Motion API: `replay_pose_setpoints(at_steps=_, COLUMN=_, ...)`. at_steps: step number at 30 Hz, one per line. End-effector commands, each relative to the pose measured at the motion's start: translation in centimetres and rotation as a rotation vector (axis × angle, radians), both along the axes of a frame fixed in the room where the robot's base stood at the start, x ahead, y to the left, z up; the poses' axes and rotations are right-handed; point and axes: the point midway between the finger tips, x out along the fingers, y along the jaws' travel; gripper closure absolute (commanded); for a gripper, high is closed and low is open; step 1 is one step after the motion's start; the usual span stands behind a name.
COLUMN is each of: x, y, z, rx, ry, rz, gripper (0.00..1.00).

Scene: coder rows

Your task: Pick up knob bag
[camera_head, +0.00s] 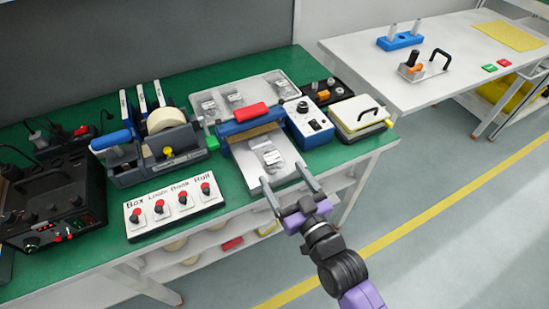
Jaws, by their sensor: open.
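A clear knob bag (272,157) with a white label and dark contents lies on the metal plate (253,178) in front of the blue sealer-like machine (248,122). My gripper (290,189) is open, its two fingers pointing up and left over the front edge of the plate, one on each side below the bag. The fingers look apart from the bag; their height above the plate is hard to tell. More labelled clear bags (235,99) lie in the grey tray (288,79) behind the machine; their contents are too small to tell.
A white box with red knobs (174,208) stands left of the plate. A tape dispenser unit (160,150) is behind it.

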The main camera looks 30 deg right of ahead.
Motion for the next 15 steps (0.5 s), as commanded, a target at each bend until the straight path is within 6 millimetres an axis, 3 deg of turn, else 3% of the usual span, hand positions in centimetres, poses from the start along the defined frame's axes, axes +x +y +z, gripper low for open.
replay_pose_setpoints(at_steps=5, x=1.1, y=0.0, z=0.1, rx=0.0, ry=0.0, rz=0.0, gripper=0.2)
replay_pose_setpoints(at_steps=15, x=5.4, y=0.0, z=0.1, rx=0.001, ry=-0.002, rz=-0.001, gripper=0.2)
